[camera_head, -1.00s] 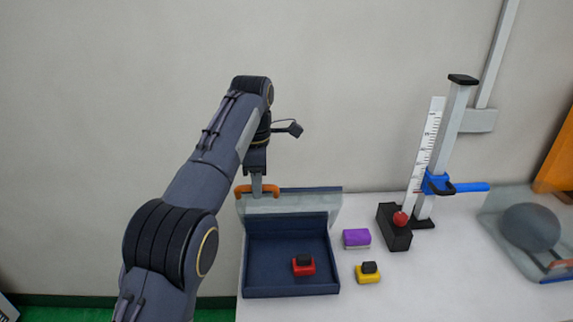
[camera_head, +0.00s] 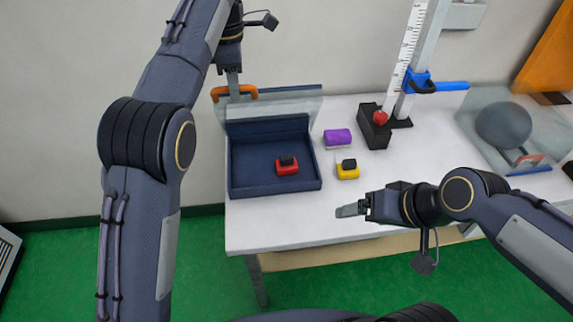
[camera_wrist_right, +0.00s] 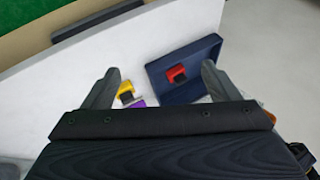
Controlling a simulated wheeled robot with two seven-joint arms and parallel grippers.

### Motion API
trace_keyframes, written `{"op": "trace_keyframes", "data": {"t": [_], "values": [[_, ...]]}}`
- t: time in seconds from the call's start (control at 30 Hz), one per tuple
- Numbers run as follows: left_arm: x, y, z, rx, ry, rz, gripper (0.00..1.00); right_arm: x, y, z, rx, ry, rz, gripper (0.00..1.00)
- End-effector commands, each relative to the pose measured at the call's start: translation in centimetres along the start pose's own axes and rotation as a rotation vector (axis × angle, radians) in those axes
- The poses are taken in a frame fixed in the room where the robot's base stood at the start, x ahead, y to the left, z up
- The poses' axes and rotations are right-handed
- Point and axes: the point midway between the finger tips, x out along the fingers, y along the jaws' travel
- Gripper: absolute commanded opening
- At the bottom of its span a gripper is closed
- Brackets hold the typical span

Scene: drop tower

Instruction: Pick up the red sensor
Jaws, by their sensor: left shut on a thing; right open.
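The red sensor (camera_head: 287,165), a small red block with a black top, lies inside the dark blue box (camera_head: 240,186), right of its middle. It also shows in the right wrist view (camera_wrist_right: 176,72), between the two fingers. My left gripper (camera_head: 234,92) is shut on the orange handle (camera_head: 219,93) of the box's clear lid (camera_head: 285,106), which stands raised at the back. My right gripper (camera_head: 350,210) is open and empty, over the table's front edge, to the right of and nearer than the box. The right wrist view also shows this gripper (camera_wrist_right: 160,80).
A yellow block with a black top (camera_head: 348,169) and a purple block (camera_head: 337,138) sit right of the box. Behind them stands a drop tower (camera_head: 418,60) with a blue clamp and a red ball (camera_head: 380,117). A clear-covered case with a dark ball (camera_head: 503,125) is far right.

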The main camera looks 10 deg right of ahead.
Motion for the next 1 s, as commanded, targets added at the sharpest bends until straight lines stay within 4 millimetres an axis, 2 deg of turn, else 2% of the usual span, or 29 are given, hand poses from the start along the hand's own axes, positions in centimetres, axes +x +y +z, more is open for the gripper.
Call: {"op": "trace_keyframes", "data": {"t": [0.2, 0.6, 0.8, 1.0], "values": [[0.2, 0.1, 0.0, -0.001, 0.002, 0.0, 0.0, 5.9, -1.3, -3.4, -0.013, -0.087, 0.038, 0.82], [0.2, 0.1, 0.0, -0.001, 0.001, 0.0, 0.0, 17.6, -3.5, -6.8, -0.165, -0.091, 0.254, 0.82], [0.3, 0.1, 0.0, -0.001, 0.001, -0.001, 0.0, 20.9, -4.3, -7.7, -0.255, -0.048, 0.331, 0.82], [0.3, 0.1, 0.0, -0.001, 0.001, -0.001, 0.0, 22.2, -4.7, -8.7, -0.285, -0.027, 0.355, 0.82]]}}
